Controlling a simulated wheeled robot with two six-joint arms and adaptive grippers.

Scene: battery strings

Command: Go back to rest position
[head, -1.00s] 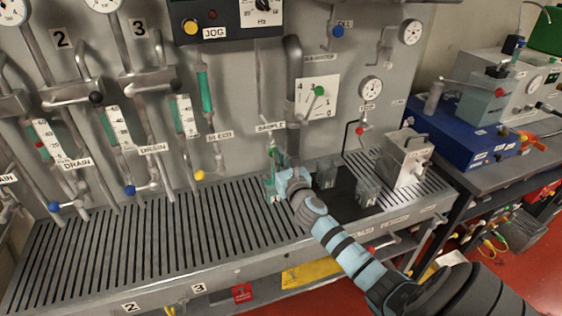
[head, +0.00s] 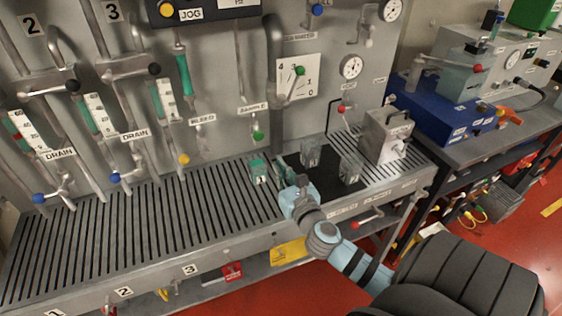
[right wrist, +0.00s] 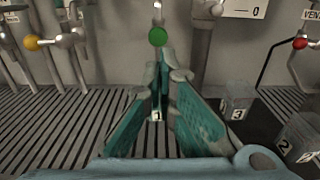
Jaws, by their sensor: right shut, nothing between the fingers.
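My right arm reaches in from the lower right. My left gripper is not in view.
Clear containers (head: 312,153) and (head: 349,168) stand on a dark mat behind the gripper. A metal box (head: 386,136) is to their right. The slatted bench (head: 140,230) is mostly clear on the left. A panel with valves and pipes rises behind.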

